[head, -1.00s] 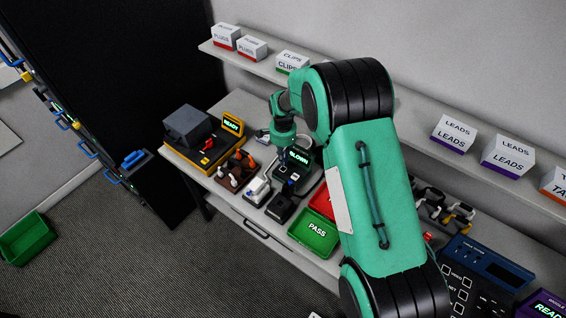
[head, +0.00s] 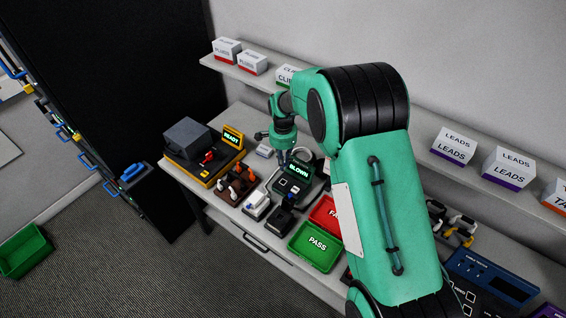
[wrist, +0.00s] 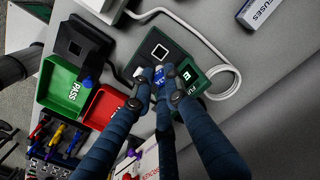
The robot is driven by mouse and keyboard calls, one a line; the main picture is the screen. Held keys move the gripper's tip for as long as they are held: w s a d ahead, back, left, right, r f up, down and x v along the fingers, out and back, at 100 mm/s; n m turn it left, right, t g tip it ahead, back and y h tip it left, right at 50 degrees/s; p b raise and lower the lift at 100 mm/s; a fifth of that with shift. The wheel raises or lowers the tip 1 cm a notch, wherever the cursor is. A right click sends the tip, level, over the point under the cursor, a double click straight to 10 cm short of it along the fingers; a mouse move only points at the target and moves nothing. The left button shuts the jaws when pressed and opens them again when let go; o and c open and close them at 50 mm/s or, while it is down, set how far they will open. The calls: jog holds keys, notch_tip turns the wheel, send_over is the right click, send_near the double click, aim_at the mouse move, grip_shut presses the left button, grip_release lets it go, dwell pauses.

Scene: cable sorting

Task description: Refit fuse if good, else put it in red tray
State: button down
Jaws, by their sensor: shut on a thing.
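My gripper (wrist: 160,92) is shut on a small blue fuse (wrist: 160,76) with a white marking, just over the dark green fuse tester (wrist: 166,38). I cannot tell whether the fuse touches the tester. In the head view my gripper (head: 284,158) is at the tester's back left, and the tester's screen (head: 298,171) reads BLOWN. The red tray (head: 322,222), marked with a partly hidden FA, is right of the tester; it also shows in the wrist view (wrist: 104,106). A white plug block (head: 257,206) stands left of the tester.
The green PASS tray (head: 313,249) is in front of the red tray. A black block (head: 280,222) stands before the tester. A yellow-edged station reading READY (head: 231,139) is at the left. A white cable (wrist: 222,82) loops beside the tester. Shelf boxes line the wall.

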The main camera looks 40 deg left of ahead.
jog(key=shift+r, duration=0.1)
jog(key=shift+r+p, duration=0.4)
jog(key=shift+r, duration=1)
jog(key=shift+d, duration=0.1)
jog(key=d+f+n+p, duration=0.1)
jog(key=d+f, duration=0.3)
jog(key=d, duration=0.9)
jog(key=d+f+n+p, duration=0.2)
jog(key=d+f, duration=0.2)
jog(key=d, duration=0.9)
jog(key=shift+s+d+n, duration=0.2)
jog(key=shift+s+n, duration=0.05)
jog(key=shift+n, duration=0.05)
jog(key=c, duration=2.5)
grip_release()
jog(key=shift+f, duration=0.15)
jog(key=shift+c, duration=0.2)
